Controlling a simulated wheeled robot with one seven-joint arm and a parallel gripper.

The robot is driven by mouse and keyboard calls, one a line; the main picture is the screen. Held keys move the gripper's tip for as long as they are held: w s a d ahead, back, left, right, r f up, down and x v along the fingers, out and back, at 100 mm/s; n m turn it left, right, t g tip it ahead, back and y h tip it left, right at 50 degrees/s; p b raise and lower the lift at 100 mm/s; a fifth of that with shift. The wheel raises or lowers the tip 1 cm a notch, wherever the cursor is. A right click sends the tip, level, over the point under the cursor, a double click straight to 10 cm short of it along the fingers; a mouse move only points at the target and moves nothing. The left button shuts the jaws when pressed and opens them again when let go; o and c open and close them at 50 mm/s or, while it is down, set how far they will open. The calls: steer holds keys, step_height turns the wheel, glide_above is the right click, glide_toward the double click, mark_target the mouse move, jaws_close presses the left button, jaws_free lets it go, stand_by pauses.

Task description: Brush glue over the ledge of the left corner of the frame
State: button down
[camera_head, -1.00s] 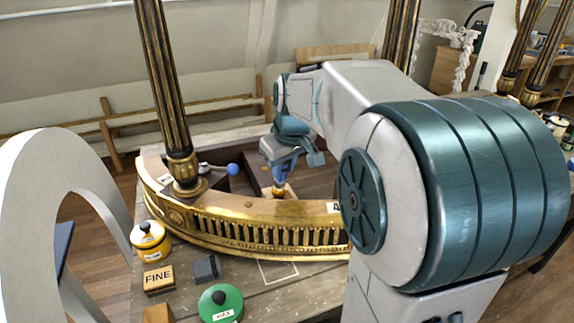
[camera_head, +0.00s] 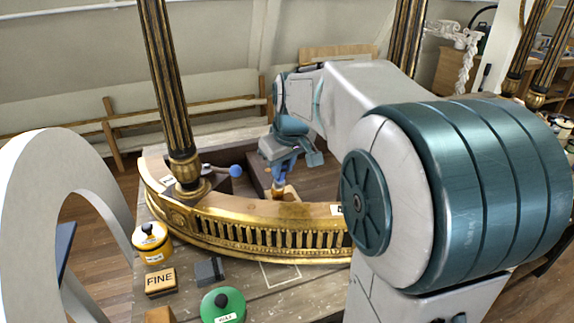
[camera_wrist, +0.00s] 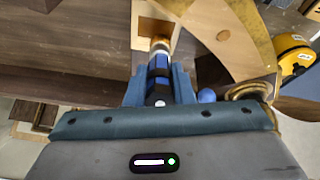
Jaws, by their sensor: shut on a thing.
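My gripper (camera_head: 284,172) is shut on a brush (camera_wrist: 160,66) with a blue handle and a pale metal collar. The brush points down, and its tip is at a small light wooden block (camera_head: 289,193) behind the curved rail; I cannot tell whether it touches. In the wrist view a brown square patch (camera_wrist: 153,28) lies just beyond the tip. The gilt frame (camera_head: 250,232) curves across the table, with pierced gold fretwork and a pale wooden top. A darker yellowish patch (camera_head: 295,210) lies on that top. My arm hides the frame's right end.
A black and gold column (camera_head: 165,80) stands on the frame's left part, beside a clamp with a blue knob (camera_head: 236,171). In front are a yellow pot (camera_head: 150,240), a FINE block (camera_head: 160,281), a dark grey block (camera_head: 209,270) and a green pot (camera_head: 222,305).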

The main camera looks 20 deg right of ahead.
step_height(320, 180, up, 8)
steer(key=d+p, duration=0.2)
steer(key=p, duration=0.3)
steer(key=shift+f+p, duration=0.2)
steer(key=shift+p, duration=0.1)
stand_by(0.5)
stand_by(0.9)
